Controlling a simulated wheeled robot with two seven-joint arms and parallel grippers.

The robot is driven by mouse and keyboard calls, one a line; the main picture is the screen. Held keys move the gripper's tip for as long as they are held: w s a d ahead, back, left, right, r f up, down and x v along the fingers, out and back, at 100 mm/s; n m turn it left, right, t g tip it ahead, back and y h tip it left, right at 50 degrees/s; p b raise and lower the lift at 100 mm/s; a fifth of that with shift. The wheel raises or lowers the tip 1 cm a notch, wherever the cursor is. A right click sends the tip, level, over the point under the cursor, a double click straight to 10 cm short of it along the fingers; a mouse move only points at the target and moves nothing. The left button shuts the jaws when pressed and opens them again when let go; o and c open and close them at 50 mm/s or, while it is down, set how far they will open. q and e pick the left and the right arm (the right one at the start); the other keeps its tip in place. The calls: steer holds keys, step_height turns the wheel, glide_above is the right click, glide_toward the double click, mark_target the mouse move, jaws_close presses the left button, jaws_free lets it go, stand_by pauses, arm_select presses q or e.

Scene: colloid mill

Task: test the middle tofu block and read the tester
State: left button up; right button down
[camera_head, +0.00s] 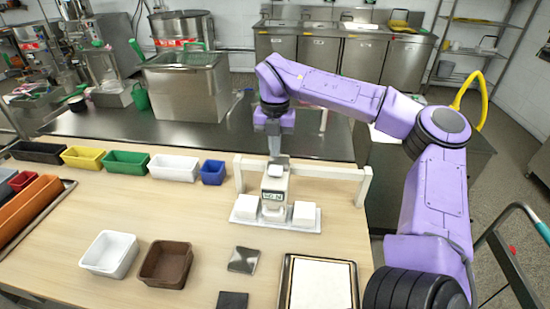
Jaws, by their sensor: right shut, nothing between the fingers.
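Three white tofu blocks stand in a row on a white tray (284,228): the left block (245,206), the middle block (273,214) and the right block (304,214). The white tester (273,182) stands upright over the middle block and hides much of it; I cannot tell whether its tip touches. The tester's small display (273,195) faces me with dark characters, too small to read surely. My right gripper (275,153) points down just above the tester's top, shut and empty. My left gripper is out of view.
A white frame (325,171) stands around the tester. Small coloured bins (125,161) line the table's back. Bare table lies left of the tray.

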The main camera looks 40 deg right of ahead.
mark_target(276, 170)
step_height(276, 170, down, 5)
steer(key=shift+r+p, duration=0.1)
steer(key=shift+p, duration=0.45)
step_height(276, 170, down, 2)
steer(key=shift+f+b, duration=0.25)
steer(key=shift+b, duration=0.95)
steer(key=shift+s+r, duration=0.2)
steer(key=shift+f, duration=0.1)
